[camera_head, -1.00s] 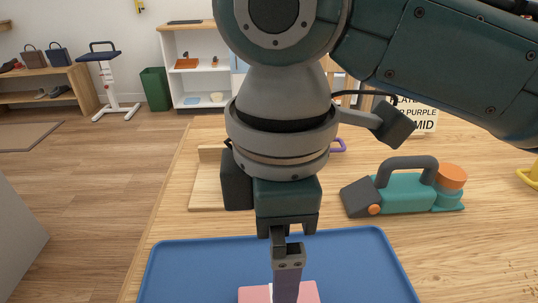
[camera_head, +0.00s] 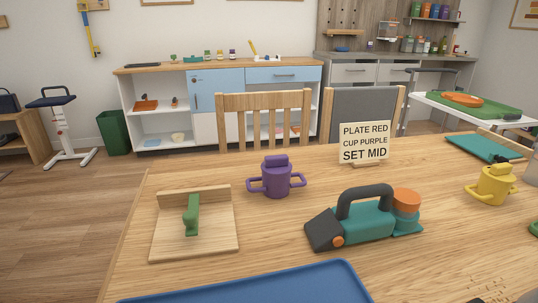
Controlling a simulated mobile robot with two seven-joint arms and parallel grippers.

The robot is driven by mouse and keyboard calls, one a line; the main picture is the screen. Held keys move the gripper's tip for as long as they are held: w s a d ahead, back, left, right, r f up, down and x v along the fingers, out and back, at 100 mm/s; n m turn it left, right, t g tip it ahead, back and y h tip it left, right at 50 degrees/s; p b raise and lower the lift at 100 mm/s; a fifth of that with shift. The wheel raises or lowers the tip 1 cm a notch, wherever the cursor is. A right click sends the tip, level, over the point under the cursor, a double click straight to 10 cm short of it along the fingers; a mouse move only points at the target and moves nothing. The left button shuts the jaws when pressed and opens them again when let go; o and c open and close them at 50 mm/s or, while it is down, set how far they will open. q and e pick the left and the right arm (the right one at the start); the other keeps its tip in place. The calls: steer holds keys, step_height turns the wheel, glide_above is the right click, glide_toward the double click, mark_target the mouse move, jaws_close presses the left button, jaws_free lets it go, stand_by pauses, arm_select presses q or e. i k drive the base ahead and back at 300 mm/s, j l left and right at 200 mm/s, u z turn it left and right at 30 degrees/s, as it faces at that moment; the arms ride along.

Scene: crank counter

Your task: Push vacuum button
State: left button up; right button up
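The handheld vacuum (camera_head: 368,222) lies on the wooden table, right of the middle. It has a teal body, a dark grey arched handle and a dark wedge-shaped nozzle pointing left. A small round orange button-like part (camera_head: 337,241) is low on its near side, behind the nozzle. A larger orange cylinder (camera_head: 406,200) caps its right end. Nothing touches the vacuum.
A blue tray (camera_head: 258,284) is cut off at the front edge. A wooden board with a green handle (camera_head: 191,214), a purple cup (camera_head: 277,180), a sign (camera_head: 365,143) and a yellow cup (camera_head: 494,185) stand around the vacuum. Crumbs (camera_head: 488,291) lie front right.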

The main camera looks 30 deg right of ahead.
mark_target(337, 241)
steer(key=z, duration=1.5)
